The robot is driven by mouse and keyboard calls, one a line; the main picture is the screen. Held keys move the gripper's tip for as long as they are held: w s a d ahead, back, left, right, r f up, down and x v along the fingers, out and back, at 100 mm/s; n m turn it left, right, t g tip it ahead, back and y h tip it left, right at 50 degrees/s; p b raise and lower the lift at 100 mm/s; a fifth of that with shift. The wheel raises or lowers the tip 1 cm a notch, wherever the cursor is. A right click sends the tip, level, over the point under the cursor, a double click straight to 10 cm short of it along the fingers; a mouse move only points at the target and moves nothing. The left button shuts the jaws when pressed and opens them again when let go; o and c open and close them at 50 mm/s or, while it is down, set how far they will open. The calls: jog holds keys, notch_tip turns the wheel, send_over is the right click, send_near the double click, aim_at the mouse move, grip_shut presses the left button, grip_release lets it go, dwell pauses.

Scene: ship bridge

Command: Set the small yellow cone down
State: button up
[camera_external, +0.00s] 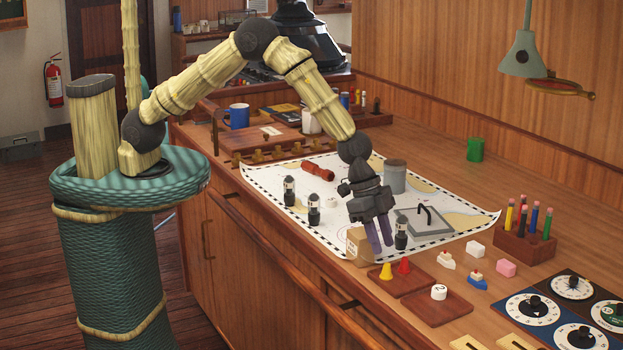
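The small yellow cone (386,272) stands upright on a dark red-brown square wooden tray (405,286) near the front edge of the counter. A red cone (404,266) stands just right of it. My gripper (380,247) points down behind and a little above the yellow cone in the picture. Its two purple fingers show a gap between them, and nothing is seen held there. The fingertips look apart from the cone, though the exact depth is hard to judge.
A small tan box (358,246) stands close left of my fingers, and a dark bottle-like piece (401,235) close right. A second square tray (446,309) bears a white numbered piece (438,292). The chart (290,224) lies behind. A pencil block (524,243) stands at right.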

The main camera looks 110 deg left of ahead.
aim_at(388, 264)
jog(key=shift+w+d+f, duration=0.1)
jog(key=shift+w+f, duration=0.05)
jog(key=shift+f, duration=0.4)
jog(key=shift+p+x, duration=1.6)
jog(key=shift+x, duration=1)
jog(key=c, duration=0.7)
jog(key=shift+r, duration=0.1)
notch_tip(388, 264, up, 10)
jog(key=b, duration=0.3)
jog(key=shift+b, duration=0.3)
